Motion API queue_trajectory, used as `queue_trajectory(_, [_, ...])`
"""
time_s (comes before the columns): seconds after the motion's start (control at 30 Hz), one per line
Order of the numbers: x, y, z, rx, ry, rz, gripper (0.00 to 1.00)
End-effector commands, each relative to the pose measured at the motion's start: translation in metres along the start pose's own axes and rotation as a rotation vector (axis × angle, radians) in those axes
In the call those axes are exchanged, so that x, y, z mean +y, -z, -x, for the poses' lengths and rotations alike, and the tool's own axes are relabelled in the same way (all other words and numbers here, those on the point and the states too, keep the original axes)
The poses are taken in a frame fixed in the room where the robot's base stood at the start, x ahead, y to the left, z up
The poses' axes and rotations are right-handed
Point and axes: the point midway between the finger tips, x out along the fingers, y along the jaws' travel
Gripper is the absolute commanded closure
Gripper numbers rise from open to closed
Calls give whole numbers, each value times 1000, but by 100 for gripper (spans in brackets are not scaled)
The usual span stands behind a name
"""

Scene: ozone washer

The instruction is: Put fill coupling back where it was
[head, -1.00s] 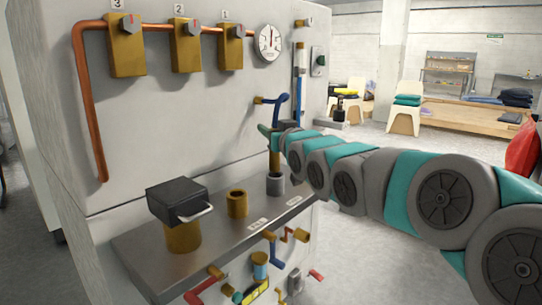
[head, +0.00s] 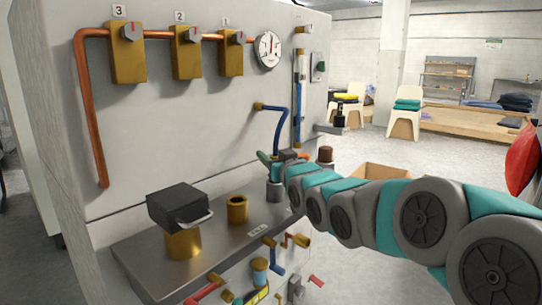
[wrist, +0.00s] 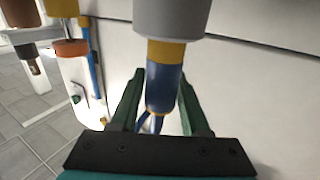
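The fill coupling (wrist: 165,85) is a blue cylinder with a brass collar. In the wrist view, it sits between the green fingers of my gripper (wrist: 162,90), with its brass collar at the mouth of a grey cup (wrist: 172,15). How deep the collar sits in the cup cannot be told. The fingers close in on both sides of the blue body. In the head view, my gripper (head: 268,159) is just above the grey cup (head: 273,190) on the metal shelf, and a blue hose (head: 282,125) runs from the wall down to it. The coupling itself is largely hidden there.
On the shelf (head: 150,255) are a brass cup (head: 237,208) and a black box with a handle (head: 178,205) on a brass base. A brown-topped piece (head: 325,155) stands behind my arm. Valves and a gauge (head: 268,48) are on the wall; coloured handles are below the shelf.

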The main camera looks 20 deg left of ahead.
Motion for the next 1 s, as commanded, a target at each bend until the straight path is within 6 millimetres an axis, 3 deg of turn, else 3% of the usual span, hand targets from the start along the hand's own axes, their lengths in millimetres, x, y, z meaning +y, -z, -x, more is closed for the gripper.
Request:
queue_trajectory(0.13, [0, 0, 0, 0, 0, 0, 36])
queue_trajectory(0.47, [0, 4, 1, 1, 0, 0, 36])
queue_trajectory(0.67, [0, 4, 21, 2, 0, 0, 36])
queue_trajectory(1.0, [1, 4, 73, 3, -2, 0, 36])
